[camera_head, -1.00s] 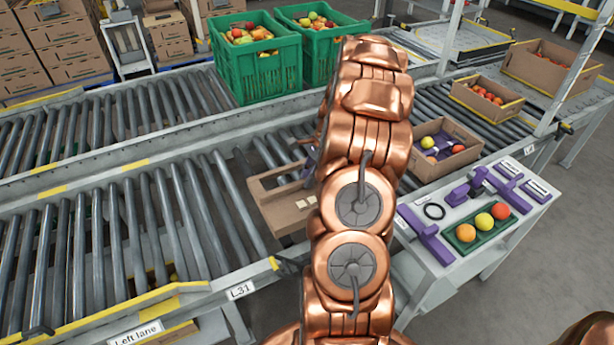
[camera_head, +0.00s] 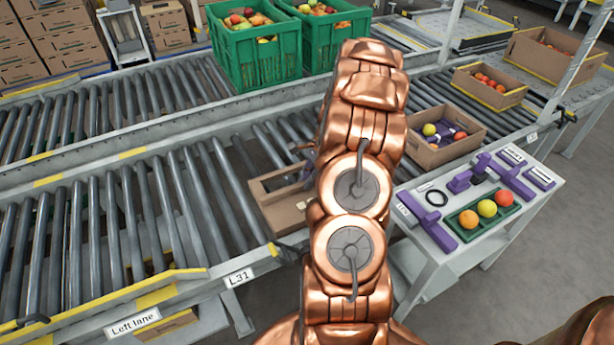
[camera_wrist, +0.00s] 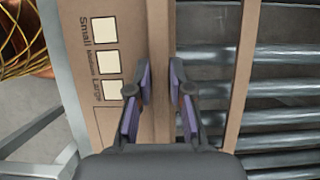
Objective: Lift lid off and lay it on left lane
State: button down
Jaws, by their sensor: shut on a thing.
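The brown cardboard lid (camera_head: 283,212) is over the near roller conveyor, to the left of my arm, in the head view. It looks like a shallow frame, and rollers show through its opening. In the wrist view the lid (camera_wrist: 105,125) has a panel with several pale squares and the words Small, Medium and Large. My gripper (camera_wrist: 161,78) is shut on an upright cardboard edge of it, a finger on each side. In the head view my arm hides most of the gripper and the lid's right part. The left lane (camera_head: 132,323) is labelled at the bottom left; its rollers are bare.
An open carton (camera_head: 430,157) with coloured fruit stands right of my arm. A bench (camera_head: 425,268) with purple fixtures and a fruit tray (camera_head: 461,234) is at the right. Green crates (camera_head: 255,72) of fruit stand behind. Yellow-edged rails (camera_head: 80,313) border the lane.

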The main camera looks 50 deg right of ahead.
jog(key=c, duration=1)
grip_release()
jog(key=shift+c, duration=0.2)
jog(key=shift+c, duration=1.2)
jog(key=shift+r+p, duration=1.8)
jog(key=shift+r, duration=1.2)
